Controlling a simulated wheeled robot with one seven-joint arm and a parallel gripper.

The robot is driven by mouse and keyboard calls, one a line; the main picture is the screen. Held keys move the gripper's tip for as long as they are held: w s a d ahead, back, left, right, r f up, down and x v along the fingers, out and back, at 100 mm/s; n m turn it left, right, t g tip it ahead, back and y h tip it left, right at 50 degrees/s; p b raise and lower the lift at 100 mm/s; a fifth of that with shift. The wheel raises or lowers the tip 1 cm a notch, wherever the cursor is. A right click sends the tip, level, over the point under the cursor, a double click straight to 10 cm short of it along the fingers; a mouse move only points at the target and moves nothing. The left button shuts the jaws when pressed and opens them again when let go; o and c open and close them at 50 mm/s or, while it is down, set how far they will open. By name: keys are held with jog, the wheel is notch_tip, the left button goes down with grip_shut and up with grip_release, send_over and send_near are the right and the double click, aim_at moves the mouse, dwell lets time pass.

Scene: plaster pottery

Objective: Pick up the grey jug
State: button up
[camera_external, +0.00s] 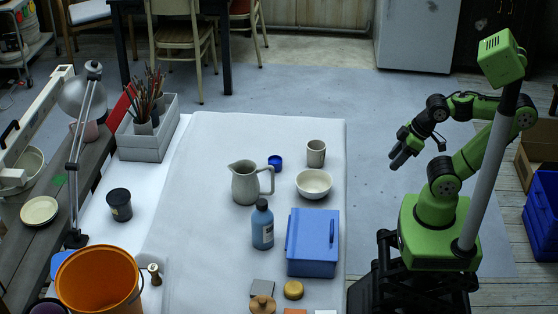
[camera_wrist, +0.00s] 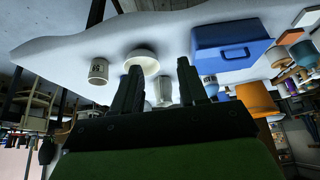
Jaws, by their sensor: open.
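The grey jug (camera_external: 245,184) stands upright near the middle of the white-covered table, with its handle on the right and its spout at upper left. In the wrist view, which looks upside down, part of the jug (camera_wrist: 164,92) shows between my fingers, beyond the bowl. My gripper (camera_external: 397,160) is off the right edge of the table, well apart from the jug. Its two fingers (camera_wrist: 158,78) are spread, with nothing held between them.
A cream bowl (camera_external: 313,183), grey mug (camera_external: 316,153) and blue box (camera_external: 314,244) stand between the jug and my arm. A small blue pot (camera_external: 275,162) is behind the jug's handle. A blue bottle (camera_external: 262,228) stands in front. An orange bucket (camera_external: 98,282) is front left.

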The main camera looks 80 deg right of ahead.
aim_at(273, 178)
dwell(0.6)
